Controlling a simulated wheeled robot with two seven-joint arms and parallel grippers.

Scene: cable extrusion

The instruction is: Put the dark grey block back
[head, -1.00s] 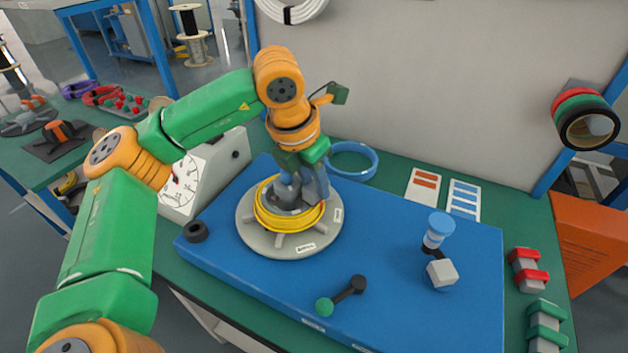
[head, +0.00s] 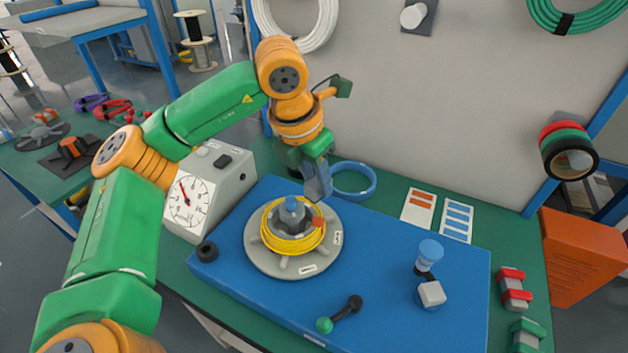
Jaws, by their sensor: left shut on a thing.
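My left gripper (head: 317,186) is shut, fingers pointing down, just above the back right edge of the round grey reel base (head: 265,258). What it holds is mostly hidden by the fingers and wrist. A dark piece (head: 294,173) shows at its left side, and I take this for the dark grey block, though its shape is unclear. The yellow cable coil (head: 271,240) lies on the reel base around a grey hub with a blue-grey top (head: 291,207). A small orange-red piece (head: 318,221) shows at the coil's right side. My right gripper is out of view.
The blue mat (head: 380,270) has free room at front and right. A dial box (head: 205,190) stands left; a blue ring (head: 367,184) lies behind.

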